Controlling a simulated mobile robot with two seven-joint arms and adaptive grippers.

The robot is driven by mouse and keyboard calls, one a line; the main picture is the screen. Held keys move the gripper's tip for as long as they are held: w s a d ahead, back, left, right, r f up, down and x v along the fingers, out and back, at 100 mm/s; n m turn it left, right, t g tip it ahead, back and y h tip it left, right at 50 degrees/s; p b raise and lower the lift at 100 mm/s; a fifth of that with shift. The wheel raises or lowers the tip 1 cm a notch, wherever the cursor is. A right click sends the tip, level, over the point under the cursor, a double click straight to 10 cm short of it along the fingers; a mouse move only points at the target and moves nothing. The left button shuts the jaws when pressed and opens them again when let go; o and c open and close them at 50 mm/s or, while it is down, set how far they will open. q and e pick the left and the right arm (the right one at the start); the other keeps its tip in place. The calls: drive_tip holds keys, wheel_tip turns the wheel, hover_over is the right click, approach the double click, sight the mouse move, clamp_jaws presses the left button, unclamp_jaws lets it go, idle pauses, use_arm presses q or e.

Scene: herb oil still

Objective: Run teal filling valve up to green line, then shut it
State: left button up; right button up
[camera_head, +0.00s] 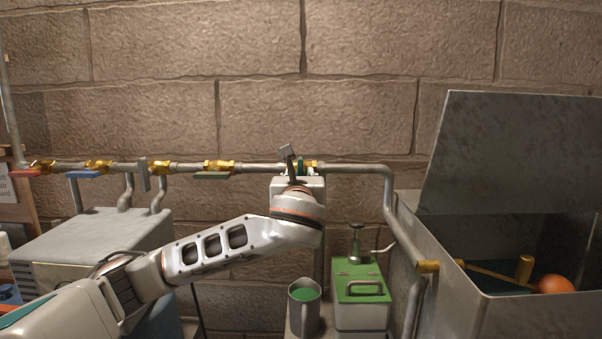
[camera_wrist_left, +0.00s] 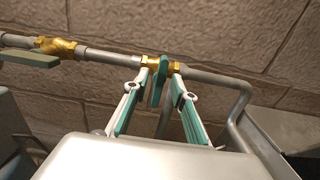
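The teal valve handle (camera_head: 301,166) is on the brass valve of the wall pipe, partly hidden by my left gripper (camera_head: 293,160). In the left wrist view the teal handle (camera_wrist_left: 157,90) stands across the pipe, between the two fingers of my left gripper (camera_wrist_left: 163,80). The fingers are apart, one on each side of the handle, with a gap on the right side. The open metal tank (camera_head: 432,240) at the right holds an orange float ball (camera_head: 555,284) on a brass arm. I cannot make out a green line. My right gripper is not in view.
Other valves on the same pipe have red (camera_head: 30,173), blue (camera_head: 86,174) and green (camera_head: 212,177) handles. Below stand a grey jug (camera_head: 304,318) with green contents and a green-lidded box (camera_head: 360,315). A grey metal box (camera_head: 95,240) stands at the left.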

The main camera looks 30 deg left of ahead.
use_arm(q)
drive_tip(key=shift+x, duration=0.9)
clamp_jaws()
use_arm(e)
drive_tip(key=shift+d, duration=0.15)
